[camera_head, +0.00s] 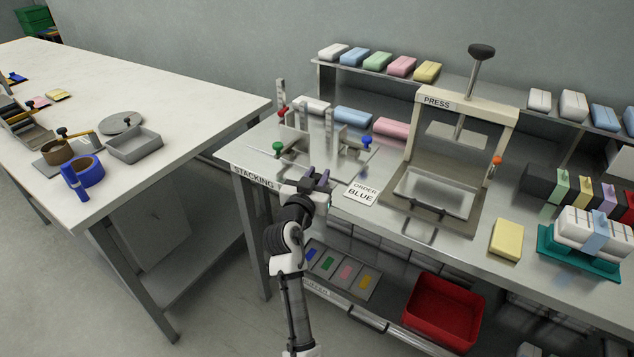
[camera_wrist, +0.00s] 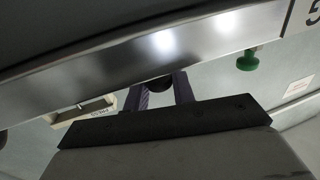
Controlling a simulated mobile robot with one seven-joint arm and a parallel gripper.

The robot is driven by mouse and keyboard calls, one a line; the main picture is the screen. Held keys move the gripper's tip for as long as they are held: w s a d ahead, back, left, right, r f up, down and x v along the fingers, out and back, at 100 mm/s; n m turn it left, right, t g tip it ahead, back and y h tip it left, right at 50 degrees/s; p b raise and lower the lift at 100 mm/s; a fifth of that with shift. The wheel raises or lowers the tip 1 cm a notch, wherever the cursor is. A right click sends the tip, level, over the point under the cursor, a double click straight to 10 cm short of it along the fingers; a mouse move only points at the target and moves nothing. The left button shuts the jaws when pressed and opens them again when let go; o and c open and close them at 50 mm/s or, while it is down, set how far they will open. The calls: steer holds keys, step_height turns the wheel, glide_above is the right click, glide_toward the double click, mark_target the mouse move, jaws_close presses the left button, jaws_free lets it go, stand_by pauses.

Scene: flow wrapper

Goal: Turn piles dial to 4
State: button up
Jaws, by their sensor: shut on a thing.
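My gripper (camera_head: 318,184) is at the front edge of the bench (camera_head: 225,152), just right of the STACKING label (camera_head: 252,177). In the wrist view my gripper (camera_wrist: 160,92) has its two fingers closed around a dark round knob (camera_wrist: 157,83), which sits at the metal front edge. This knob appears to be the piles dial. Its pointer and number marks are not visible, so its setting cannot be read. In the head view the dial is hidden by my gripper.
Behind my gripper stands the stacking fixture with green (camera_head: 277,147), blue (camera_head: 366,142) and red (camera_head: 283,112) knobs. The ORDER BLUE card (camera_head: 361,192) and the press (camera_head: 437,185) are to the right. A red bin (camera_head: 440,312) sits below. A white table (camera_head: 180,95) stands left.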

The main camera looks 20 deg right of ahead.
steer(key=m+g+h+b, duration=0.2)
steer(key=g+b, duration=0.1)
steer(key=shift+a+f+m+h+b, duration=0.1)
steer(key=shift+f+m+h+b, duration=0.05)
steer(key=shift+m+h+b, duration=0.2)
steer(key=shift+m+g+h+b, duration=0.65)
steer(key=shift+g+b, duration=0.2)
steer(key=shift+g, duration=0.05)
steer(key=shift+r, duration=0.2)
steer(key=o, duration=1)
steer(key=shift+c, duration=0.2)
steer(key=b+v, duration=0.2)
steer(key=v, duration=1.1)
steer(key=shift+s+a, duration=0.2)
steer(key=shift+a, duration=0.05)
